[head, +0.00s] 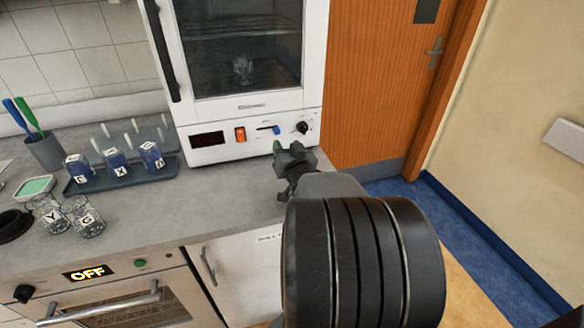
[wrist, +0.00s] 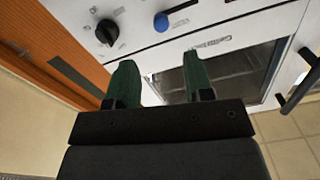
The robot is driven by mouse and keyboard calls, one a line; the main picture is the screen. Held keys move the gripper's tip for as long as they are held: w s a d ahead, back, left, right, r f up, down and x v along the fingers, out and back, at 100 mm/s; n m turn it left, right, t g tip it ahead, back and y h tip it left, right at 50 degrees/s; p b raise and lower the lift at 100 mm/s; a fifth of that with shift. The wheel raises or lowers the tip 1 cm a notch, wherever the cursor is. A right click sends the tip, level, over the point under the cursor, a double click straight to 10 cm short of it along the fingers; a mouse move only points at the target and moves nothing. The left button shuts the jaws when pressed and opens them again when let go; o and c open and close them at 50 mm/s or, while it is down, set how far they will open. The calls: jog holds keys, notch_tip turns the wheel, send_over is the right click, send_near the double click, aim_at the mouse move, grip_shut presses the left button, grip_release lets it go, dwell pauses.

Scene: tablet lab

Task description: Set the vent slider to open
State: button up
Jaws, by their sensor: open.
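The vent slider, which I take to be the blue knob (head: 276,130) on a short dark slot, is on the front panel of the white cabinet (head: 250,148). The knob sits at the right end of its slot in the head view. The wrist view shows the panel turned over, with the blue knob (wrist: 161,22) at the slot's left end. The small labels are unreadable. My gripper (head: 290,147) is just in front of and below the panel, open and empty. In the wrist view its green-tipped fingers (wrist: 159,72) are apart, and the knob lies beyond the gap between them.
A black dial (head: 302,127) is close right of the slider; a red switch (head: 240,134) and dark display (head: 207,140) are left. A tray (head: 120,176) with blue-filled beakers and two glass beakers stand on the counter. A wooden door (head: 375,80) is at right.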

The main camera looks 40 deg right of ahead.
jog(key=shift+b+v, duration=2.2)
jog(key=shift+v, duration=0.05)
